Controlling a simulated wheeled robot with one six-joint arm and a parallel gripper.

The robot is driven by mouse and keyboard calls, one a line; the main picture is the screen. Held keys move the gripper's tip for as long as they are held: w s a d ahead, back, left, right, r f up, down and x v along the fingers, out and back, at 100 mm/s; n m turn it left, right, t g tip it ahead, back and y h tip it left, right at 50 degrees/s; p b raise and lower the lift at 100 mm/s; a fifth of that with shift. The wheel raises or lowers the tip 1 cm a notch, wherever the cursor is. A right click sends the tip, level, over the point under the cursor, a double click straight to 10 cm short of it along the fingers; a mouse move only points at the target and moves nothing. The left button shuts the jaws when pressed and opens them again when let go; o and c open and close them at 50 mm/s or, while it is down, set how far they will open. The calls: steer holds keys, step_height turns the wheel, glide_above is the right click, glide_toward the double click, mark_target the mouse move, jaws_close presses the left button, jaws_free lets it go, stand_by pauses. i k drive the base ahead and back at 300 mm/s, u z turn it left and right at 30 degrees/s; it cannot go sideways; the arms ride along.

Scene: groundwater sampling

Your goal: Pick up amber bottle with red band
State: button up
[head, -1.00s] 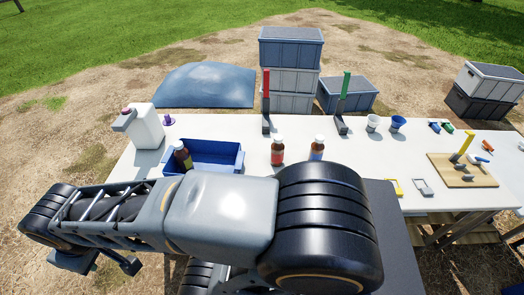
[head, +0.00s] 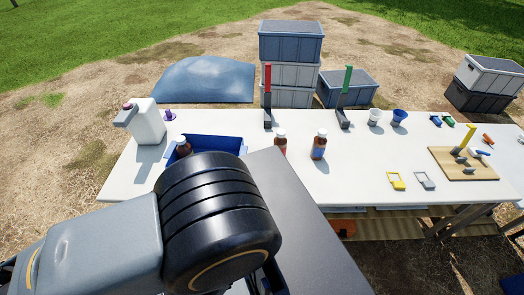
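The amber bottle with the red band (head: 281,141) stands upright on the white table. My arm fills the lower left and middle of the head view, in front of the tray and the red-banded bottle. My gripper is not visible.
A white jug (head: 148,122) stands at the table's left. A red post (head: 267,90) and a green post (head: 346,90) stand at the back edge. Two cups, small yellow and grey frames, and a wooden board (head: 475,170) are to the right.

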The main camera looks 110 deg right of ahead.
mark_target(282, 142)
steer(key=i, duration=0.35)
steer(key=z, duration=4.55)
steer(key=i, duration=0.45)
steer(key=z, duration=0.1)
steer(key=k, duration=0.45)
steer(key=z, duration=1.5)
steer(key=i, duration=1.05)
steer(key=u, duration=3)
